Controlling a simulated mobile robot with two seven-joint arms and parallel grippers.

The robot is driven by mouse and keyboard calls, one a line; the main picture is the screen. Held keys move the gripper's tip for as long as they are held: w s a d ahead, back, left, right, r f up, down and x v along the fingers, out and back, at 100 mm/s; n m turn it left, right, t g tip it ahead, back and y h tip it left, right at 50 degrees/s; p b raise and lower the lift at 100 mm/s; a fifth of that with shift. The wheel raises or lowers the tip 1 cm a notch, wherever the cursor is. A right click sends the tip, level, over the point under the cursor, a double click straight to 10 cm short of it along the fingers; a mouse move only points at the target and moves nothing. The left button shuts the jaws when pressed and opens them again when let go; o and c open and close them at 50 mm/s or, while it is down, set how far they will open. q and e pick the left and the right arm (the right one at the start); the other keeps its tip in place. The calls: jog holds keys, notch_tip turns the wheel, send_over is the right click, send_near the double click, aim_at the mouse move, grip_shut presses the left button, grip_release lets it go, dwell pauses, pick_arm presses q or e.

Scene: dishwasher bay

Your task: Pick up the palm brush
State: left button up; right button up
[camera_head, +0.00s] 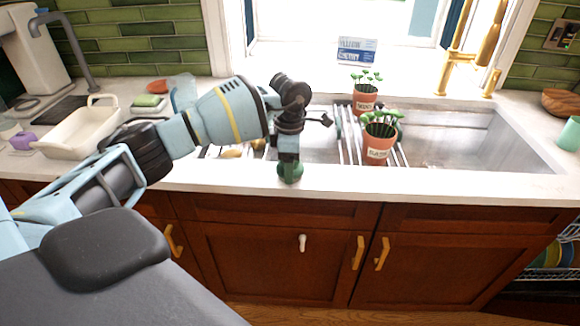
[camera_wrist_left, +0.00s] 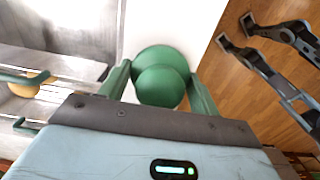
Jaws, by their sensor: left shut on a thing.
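The green palm brush (camera_wrist_left: 160,80) is a rounded knob on a wider round base in the left wrist view. It lies between the two fingers of my left gripper (camera_wrist_left: 160,94), which is shut on it. In the head view, the brush (camera_head: 290,171) shows as a small green shape under the left gripper (camera_head: 289,160), at the front edge of the counter. I cannot tell whether it touches the counter. The brush's underside is hidden.
The sink (camera_head: 480,148) lies behind the gripper, with two potted plants (camera_head: 376,150) (camera_head: 365,98) on a rack across it. A white dish tub (camera_head: 75,138), a sponge (camera_head: 148,101) and a cup (camera_head: 183,90) stand left. Dark jointed parts (camera_wrist_left: 272,60), unidentified, show over the floor.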

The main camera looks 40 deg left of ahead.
pick_arm(q)
jog(key=shift+r, duration=0.8)
jog(key=shift+s+d+r, duration=0.15)
jog(key=shift+r, duration=0.35)
jog(key=shift+s+d+r, duration=0.1)
jog(key=shift+r, duration=0.35)
jog(key=s+d+r, duration=0.1)
jog(key=s+d, duration=0.9)
jog(key=s, duration=0.1)
jog(key=shift+d+r+b, duration=0.25)
jog(key=shift+d+b, duration=0.05)
